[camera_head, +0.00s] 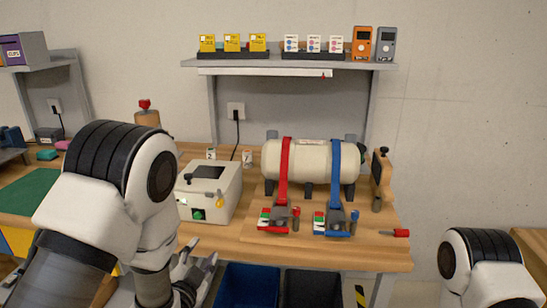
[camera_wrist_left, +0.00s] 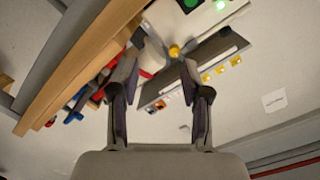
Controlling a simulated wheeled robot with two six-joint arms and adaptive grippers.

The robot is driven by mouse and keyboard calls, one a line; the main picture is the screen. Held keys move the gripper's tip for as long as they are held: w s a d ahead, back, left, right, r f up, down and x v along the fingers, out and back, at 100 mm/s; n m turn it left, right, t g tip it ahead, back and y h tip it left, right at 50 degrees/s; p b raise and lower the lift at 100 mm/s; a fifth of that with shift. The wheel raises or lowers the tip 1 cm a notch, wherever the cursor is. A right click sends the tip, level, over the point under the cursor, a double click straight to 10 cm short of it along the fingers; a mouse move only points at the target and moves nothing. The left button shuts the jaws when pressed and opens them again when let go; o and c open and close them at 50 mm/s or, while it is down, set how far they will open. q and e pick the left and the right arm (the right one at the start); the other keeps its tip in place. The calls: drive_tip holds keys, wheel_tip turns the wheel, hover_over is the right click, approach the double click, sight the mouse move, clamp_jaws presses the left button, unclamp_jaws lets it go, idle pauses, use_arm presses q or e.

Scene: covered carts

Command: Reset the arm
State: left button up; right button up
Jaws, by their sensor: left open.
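My left gripper (camera_head: 194,268) hangs low in front of the workbench's front edge, below the white box. It is partly hidden by my left arm. The left wrist view shows its two fingers (camera_wrist_left: 162,85) spread apart with nothing between them. The bench edge runs tilted at the left of that view. My left arm covers much of the left side in the head view. Of my right arm, only a white and black part shows at the lower right; its gripper is out of view.
The wooden workbench (camera_head: 388,256) carries a white box (camera_head: 224,186) and a cream tank (camera_head: 312,160) with red (camera_head: 284,170) and blue (camera_head: 335,180) straps. Blue (camera_head: 247,285) and black (camera_head: 312,288) bins stand beneath. A shelf (camera_head: 350,67) holds cards and two handheld devices.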

use_arm(q)
drive_tip(key=s+a+f+n+g+p, duration=0.15)
drive_tip(key=s+f+g, duration=0.35)
drive_tip(key=f, duration=0.5)
drive_tip(key=s+a+f+n+g, duration=0.1)
drive_tip(key=s+a+f+g, duration=0.1)
drive_tip(key=s+f, duration=0.55)
drive_tip(key=s+f+n+g, duration=0.3)
drive_tip(key=s+f+g, duration=0.2)
drive_tip(key=s, duration=0.5)
drive_tip(key=s+f+n+g, duration=0.3)
drive_tip(key=s+f+g, duration=0.2)
drive_tip(key=s, duration=0.5)
drive_tip(key=shift+a+f+n, duration=0.2)
drive_tip(key=shift+f+n, duration=0.15)
drive_tip(key=shift+f, duration=0.1)
drive_tip(key=shift+o, duration=0.3)
drive_tip(key=shift+w, duration=0.15)
